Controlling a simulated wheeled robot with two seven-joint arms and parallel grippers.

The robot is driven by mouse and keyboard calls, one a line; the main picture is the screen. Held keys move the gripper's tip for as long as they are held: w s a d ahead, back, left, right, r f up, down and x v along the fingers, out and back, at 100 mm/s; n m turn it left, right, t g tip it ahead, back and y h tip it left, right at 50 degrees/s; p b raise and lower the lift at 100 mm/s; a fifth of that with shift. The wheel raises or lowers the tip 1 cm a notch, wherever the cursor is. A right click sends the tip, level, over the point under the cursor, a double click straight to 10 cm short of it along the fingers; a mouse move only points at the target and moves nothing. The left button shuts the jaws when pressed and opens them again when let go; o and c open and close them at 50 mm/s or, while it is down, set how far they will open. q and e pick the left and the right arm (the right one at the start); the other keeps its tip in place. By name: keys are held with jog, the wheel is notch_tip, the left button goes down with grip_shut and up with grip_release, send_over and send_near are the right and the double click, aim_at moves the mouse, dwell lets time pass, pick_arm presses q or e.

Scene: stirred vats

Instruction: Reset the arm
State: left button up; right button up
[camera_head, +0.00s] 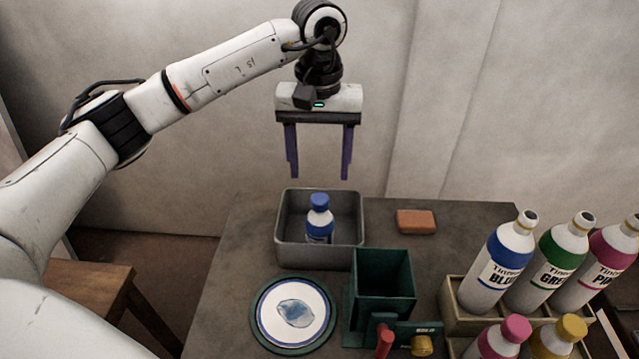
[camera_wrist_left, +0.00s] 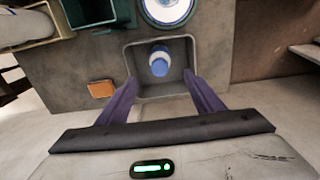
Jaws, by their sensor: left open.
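My left gripper (camera_head: 319,175) is open and empty. Its two purple fingers point down above the back of a grey metal tray (camera_head: 320,256), apart from it. In the left wrist view the fingers of the left gripper (camera_wrist_left: 158,92) frame the tray (camera_wrist_left: 145,86). A white bottle with a blue cap (camera_head: 319,203) stands upright inside the tray; it also shows from above in the left wrist view (camera_wrist_left: 159,62). My right gripper is not in view.
A green box (camera_head: 382,282) with a red and a yellow knob stands before the tray, beside a round plate (camera_head: 262,312) with a blue smear. An orange block (camera_head: 416,221) lies to the right. Several labelled bottles (camera_head: 495,268) fill a crate (camera_head: 462,318). A wooden stool (camera_head: 85,288) stands left.

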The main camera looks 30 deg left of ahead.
aim_at(319, 199)
pick_arm(q)
jog(key=shift+r, duration=0.45)
jog(key=shift+f, duration=0.15)
notch_tip(319, 199, down, 11)
jog(key=shift+f+p, duration=0.1)
jog(key=shift+p, duration=0.75)
jog(key=shift+w+f, duration=0.1)
jog(key=shift+r+b, duration=0.3)
jog(key=shift+r, duration=1.35)
jog(key=shift+f, duration=0.1)
